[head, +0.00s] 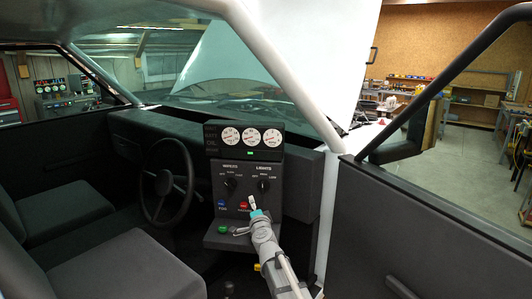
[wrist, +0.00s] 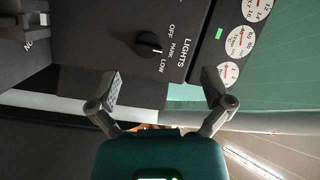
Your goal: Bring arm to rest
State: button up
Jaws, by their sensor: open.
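My gripper (head: 254,207) is in front of the dashboard control panel (head: 223,171), over its lower part in the head view. In the wrist view my gripper (wrist: 163,88) has its two fingers spread wide with nothing between them. The lights knob (wrist: 148,43) is beyond the fingers, apart from them, with OFF, PARK and LOW printed beside it. Its white mark faces the lettering. My arm reaches up from the bottom of the head view.
The gauges (head: 248,136) and a lit green light (head: 250,154) top the panel. The steering wheel (head: 167,190) and seats (head: 118,268) are to the left. The door (head: 445,220) and pillar (head: 331,205) stand close on the right.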

jog(key=s+d+f+n+g+y, duration=0.1)
jog(key=s+d+f+n+g, duration=0.2)
jog(key=s+f+n+g, duration=0.3)
jog(key=s+d+f+n+g+y, duration=0.1)
jog(key=s+d+f+n+g, duration=0.3)
jog(key=s+f, duration=0.35)
jog(key=s+d+f+n+g+h, duration=0.1)
jog(key=s+d+f+g+h, duration=0.1)
jog(key=s+d, duration=0.5)
jog(key=s+d+f+n+g+h, duration=0.1)
jog(key=s+d+f+g+h, duration=0.2)
jog(key=s, duration=0.7)
jog(key=d+g, duration=0.2)
jog(key=d, duration=0.2)
jog(key=shift+f+g+h, duration=0.25)
jog(key=shift+g+h, duration=0.15)
